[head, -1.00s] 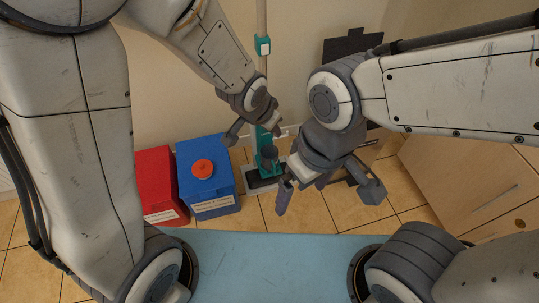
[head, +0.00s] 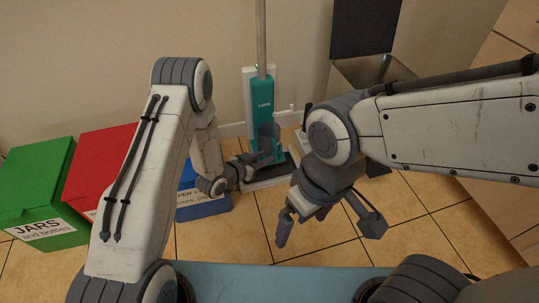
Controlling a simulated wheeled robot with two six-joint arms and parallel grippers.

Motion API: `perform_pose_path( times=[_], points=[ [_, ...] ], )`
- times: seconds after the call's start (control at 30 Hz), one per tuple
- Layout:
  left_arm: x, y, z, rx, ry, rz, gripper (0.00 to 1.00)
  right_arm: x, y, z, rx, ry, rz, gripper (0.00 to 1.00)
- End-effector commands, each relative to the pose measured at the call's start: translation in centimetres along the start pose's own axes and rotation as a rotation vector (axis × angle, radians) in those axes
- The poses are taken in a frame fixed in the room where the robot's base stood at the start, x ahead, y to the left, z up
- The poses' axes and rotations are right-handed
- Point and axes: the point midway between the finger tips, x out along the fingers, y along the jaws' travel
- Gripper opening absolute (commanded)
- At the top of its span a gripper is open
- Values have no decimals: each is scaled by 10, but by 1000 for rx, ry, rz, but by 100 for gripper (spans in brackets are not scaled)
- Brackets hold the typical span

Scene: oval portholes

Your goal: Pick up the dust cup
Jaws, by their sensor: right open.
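The dust cup (head: 267,132) is a dark grey cup on the front of a teal upright vacuum cleaner (head: 262,97), which stands on a pale base by the wall. My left gripper (head: 268,157) is at the front of the vacuum, right by the dust cup, and hides the cup's lower part. I cannot tell whether its fingers touch the cup or how far apart they are. My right gripper (head: 327,230) is open and empty, pointing down over the floor, to the right of and nearer than the vacuum.
Green (head: 38,190), red (head: 98,170) and blue (head: 205,205) bins stand at the left, the blue one partly behind my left arm. An open bin with a raised dark lid (head: 365,28) stands right of the vacuum.

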Motion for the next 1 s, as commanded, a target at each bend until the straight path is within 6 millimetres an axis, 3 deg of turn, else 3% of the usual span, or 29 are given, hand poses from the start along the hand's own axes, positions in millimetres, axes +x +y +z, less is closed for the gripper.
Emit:
perform_pose_path(
  times=[0.13, 0.33, 0.53, 0.8, 1.0],
  points=[
    [14, 0, 11, -3, 23, 3, 32, 15, 1, 1, 0, 1, 0, 100],
    [45, 0, 10, -3, 23, 3, 32, 32, 2, 2, 0, 1, 0, 100],
    [58, 0, 8, -5, 20, 1, 32, 38, 3, 2, 0, 1, 0, 100],
    [89, 4, 10, -4, 23, 2, 32, 70, 5, 4, 0, 0, 0, 100],
    [106, 3, 6, -6, 20, 1, 32, 79, 6, 4, 0, 0, 0, 100]
  ],
)
